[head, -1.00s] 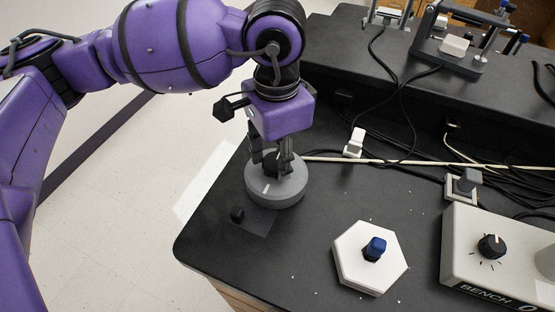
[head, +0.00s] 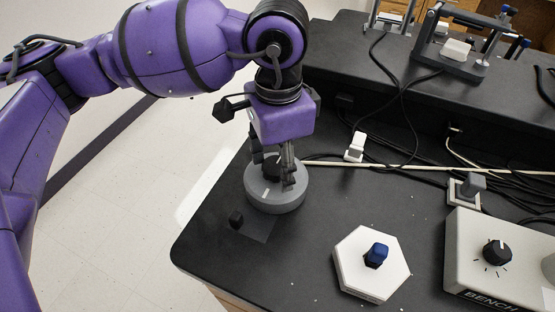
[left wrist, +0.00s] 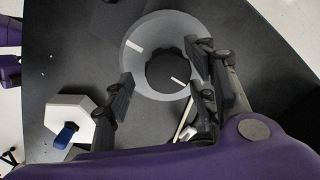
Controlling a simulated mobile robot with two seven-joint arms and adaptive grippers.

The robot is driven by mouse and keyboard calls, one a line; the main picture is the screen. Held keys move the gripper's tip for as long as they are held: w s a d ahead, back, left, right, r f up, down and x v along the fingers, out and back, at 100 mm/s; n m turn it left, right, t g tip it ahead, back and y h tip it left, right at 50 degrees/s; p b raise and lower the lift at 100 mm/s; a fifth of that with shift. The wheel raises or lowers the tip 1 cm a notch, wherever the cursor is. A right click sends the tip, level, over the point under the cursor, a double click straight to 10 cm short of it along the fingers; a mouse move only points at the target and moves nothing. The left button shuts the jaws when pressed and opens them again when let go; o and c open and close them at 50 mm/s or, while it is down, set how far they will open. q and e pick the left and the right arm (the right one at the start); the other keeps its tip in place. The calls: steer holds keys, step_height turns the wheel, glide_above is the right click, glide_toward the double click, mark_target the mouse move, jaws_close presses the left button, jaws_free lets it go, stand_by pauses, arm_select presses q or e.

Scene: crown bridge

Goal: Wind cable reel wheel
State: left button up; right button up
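The cable reel wheel (head: 275,203) is a round grey disc with a black hub (head: 270,168) and a white mark on its top. It lies near the left edge of the black bench. My left gripper (head: 274,171) points down over it, with its fingers on either side of the hub. In the left wrist view, the wheel (left wrist: 158,30) and its black hub (left wrist: 167,72) lie between the parted fingers. One finger is close to the hub, and a gap shows at the other. The hub does not look gripped. My right gripper is not in view.
A white hexagonal base with a blue knob (head: 377,251) stands right of the wheel. A control box with a black dial (head: 497,252) is at the far right. Cables and a white plug (head: 356,146) lie behind.

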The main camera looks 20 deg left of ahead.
mark_target(277, 169)
arm_select(q)
steer(key=shift+w+a+r, duration=0.1)
steer(key=shift+a+r, duration=0.05)
steer(key=shift+r, duration=0.05)
step_height(277, 169, up, 12)
steer(key=shift+f, duration=0.2)
steer(key=shift+f, duration=0.1)
stand_by(0.6)
